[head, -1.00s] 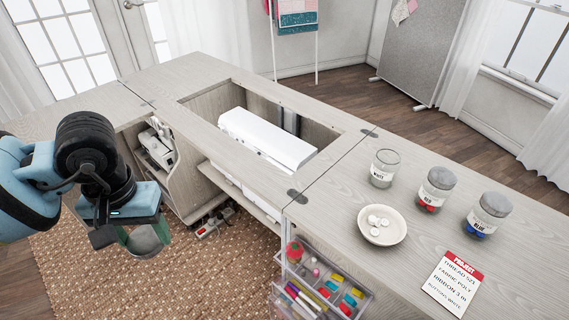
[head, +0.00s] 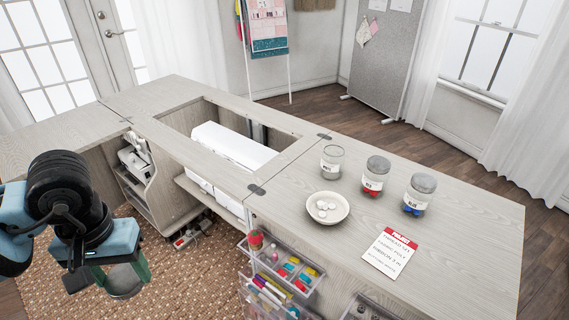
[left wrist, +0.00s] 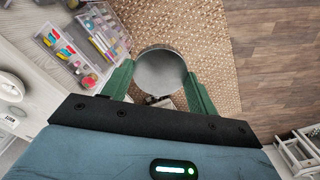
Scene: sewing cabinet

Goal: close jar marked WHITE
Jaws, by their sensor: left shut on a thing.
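The clear glass jar marked WHITE (head: 332,161) stands upright on the cabinet top with its mouth open and no lid on it. My left gripper (head: 124,284), with green fingers, is shut on a round grey lid (left wrist: 160,71), held flat between the fingertips in the left wrist view. The gripper is over the rug side, left of the cabinet and well away from the jar. A shallow white dish (head: 312,211) holding several white buttons (head: 326,205) stands just in front of the jar. My right gripper does not show.
The lidded RED jar (head: 373,179) and BLUE jar (head: 418,198) stand right of the open jar. A project card (head: 391,252) lies in front of them. Open clear drawers (head: 283,272) with coloured supplies stick out of the cabinet's front. A white machine (head: 232,149) sits in the cabinet opening.

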